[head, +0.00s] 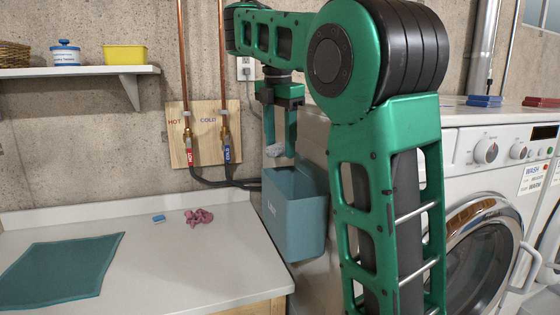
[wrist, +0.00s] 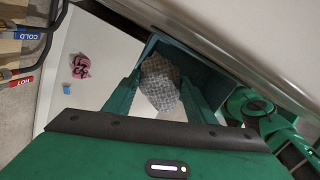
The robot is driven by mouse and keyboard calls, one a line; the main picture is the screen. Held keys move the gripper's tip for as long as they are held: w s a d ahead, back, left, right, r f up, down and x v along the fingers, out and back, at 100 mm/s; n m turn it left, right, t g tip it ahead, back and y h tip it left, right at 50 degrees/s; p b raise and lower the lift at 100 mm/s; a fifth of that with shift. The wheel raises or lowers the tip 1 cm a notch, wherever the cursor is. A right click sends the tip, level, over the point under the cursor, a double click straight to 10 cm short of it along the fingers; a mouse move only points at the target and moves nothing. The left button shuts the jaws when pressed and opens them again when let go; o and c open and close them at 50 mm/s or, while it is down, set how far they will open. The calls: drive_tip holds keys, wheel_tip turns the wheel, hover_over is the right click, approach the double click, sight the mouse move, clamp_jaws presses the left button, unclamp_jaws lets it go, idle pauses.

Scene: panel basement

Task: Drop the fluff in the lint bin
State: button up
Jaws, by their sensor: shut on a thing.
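A grey, speckled clump of fluff (head: 275,150) is held between the fingertips of my green gripper (head: 280,153) in the head view. My gripper points down and is shut on the fluff. The fluff also shows in the wrist view (wrist: 160,82), between the two fingers. The blue-grey lint bin (head: 294,222), with lettering on its front, hangs on the side of the washer. The fluff is just above the bin's open top. In the wrist view the bin (wrist: 205,75) lies behind the fluff. The bin's inside is mostly hidden.
The white counter (head: 180,255) holds a teal cloth (head: 62,270), a pink crumpled thing (head: 199,216) and a small blue block (head: 158,218). Hot and cold taps on a wooden board (head: 200,132) and black hoses are behind the bin. A washer (head: 480,230) stands at right.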

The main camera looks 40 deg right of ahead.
drive_tip(key=shift+w+d+f, duration=0.25)
drive_tip(key=shift+d+f, duration=0.1)
drive_tip(key=shift+d, duration=0.25)
drive_tip(key=shift+w+d+f, duration=0.2)
drive_tip(key=shift+d+f, duration=0.1)
drive_tip(key=shift+d, duration=0.25)
drive_tip(key=shift+f, duration=0.25)
drive_tip(key=shift+d+f, duration=0.1)
drive_tip(key=shift+f, duration=1.55)
drive_tip(key=shift+f, duration=0.3)
drive_tip(key=o, duration=1)
drive_tip(key=shift+a, duration=0.2)
